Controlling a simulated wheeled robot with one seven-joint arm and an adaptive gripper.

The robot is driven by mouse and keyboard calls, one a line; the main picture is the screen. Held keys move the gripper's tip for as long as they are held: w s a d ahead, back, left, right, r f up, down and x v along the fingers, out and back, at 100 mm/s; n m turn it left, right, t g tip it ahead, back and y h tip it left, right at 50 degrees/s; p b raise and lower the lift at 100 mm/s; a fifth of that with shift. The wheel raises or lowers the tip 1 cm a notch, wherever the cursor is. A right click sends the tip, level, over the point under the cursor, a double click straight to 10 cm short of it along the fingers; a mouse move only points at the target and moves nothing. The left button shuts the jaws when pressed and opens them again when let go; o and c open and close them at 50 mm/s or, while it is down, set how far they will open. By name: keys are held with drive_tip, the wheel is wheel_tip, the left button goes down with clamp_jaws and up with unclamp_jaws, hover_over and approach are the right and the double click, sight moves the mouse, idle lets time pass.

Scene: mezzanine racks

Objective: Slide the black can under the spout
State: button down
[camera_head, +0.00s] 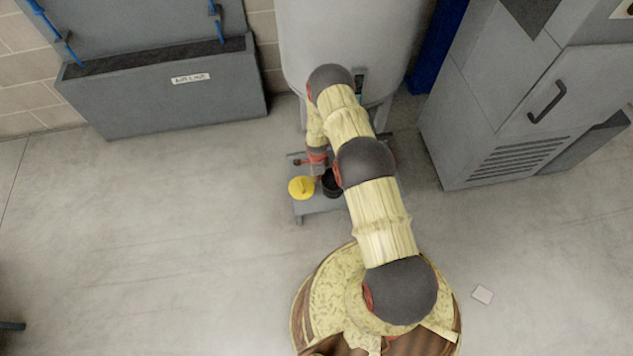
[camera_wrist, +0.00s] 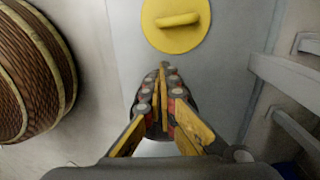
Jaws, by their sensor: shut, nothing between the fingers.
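The black can (camera_head: 331,183) stands open-topped on a low grey platform (camera_head: 312,207) in the head view, partly hidden by my arm. A yellow can (camera_head: 301,188) with a handle on its lid stands left of it, and its lid also shows at the top of the wrist view (camera_wrist: 176,28). My gripper (camera_head: 318,177) points down between the two cans, close to the black can's left side. In the wrist view my gripper (camera_wrist: 164,70) is shut and empty. I cannot tell whether it touches the black can. The spout is not clearly visible; my arm covers that area.
A large pale tank (camera_head: 350,30) stands behind the platform. A grey cabinet (camera_head: 490,90) is on the right, and a grey bin (camera_head: 160,95) is at the back left. The floor left of the platform is clear.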

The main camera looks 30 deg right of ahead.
wheel_tip(320, 180, down, 8)
drive_tip(key=b, duration=0.3)
drive_tip(key=shift+f, duration=0.15)
